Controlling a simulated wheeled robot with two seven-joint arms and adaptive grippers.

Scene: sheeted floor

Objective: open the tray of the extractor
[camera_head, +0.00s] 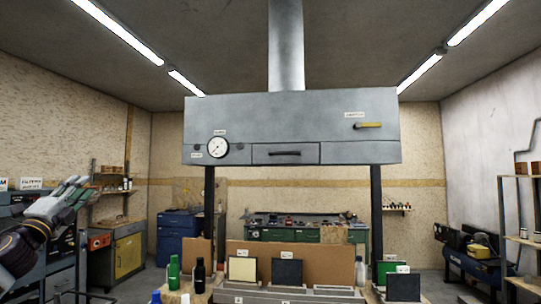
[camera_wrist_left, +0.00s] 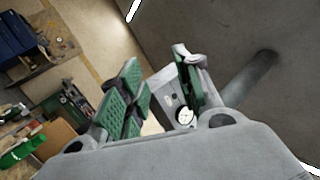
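The extractor (camera_head: 290,108) is a grey metal hood on dark posts with a duct rising to the ceiling. Its tray (camera_head: 286,153) is a shut drawer front with a dark handle (camera_head: 285,153) at the hood's lower middle. My left gripper (camera_head: 76,190) is raised at the far left, well apart from the hood. In the left wrist view its green-padded fingers (camera_wrist_left: 155,95) stand apart with nothing between them. Part of the hood with its gauge (camera_wrist_left: 184,115) shows behind the right finger. My right gripper is in neither view.
Below the hood, a bench holds bottles (camera_head: 173,272) and upright panels (camera_head: 243,270). Shelving (camera_head: 519,225) stands at the right. The space before the hood is clear.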

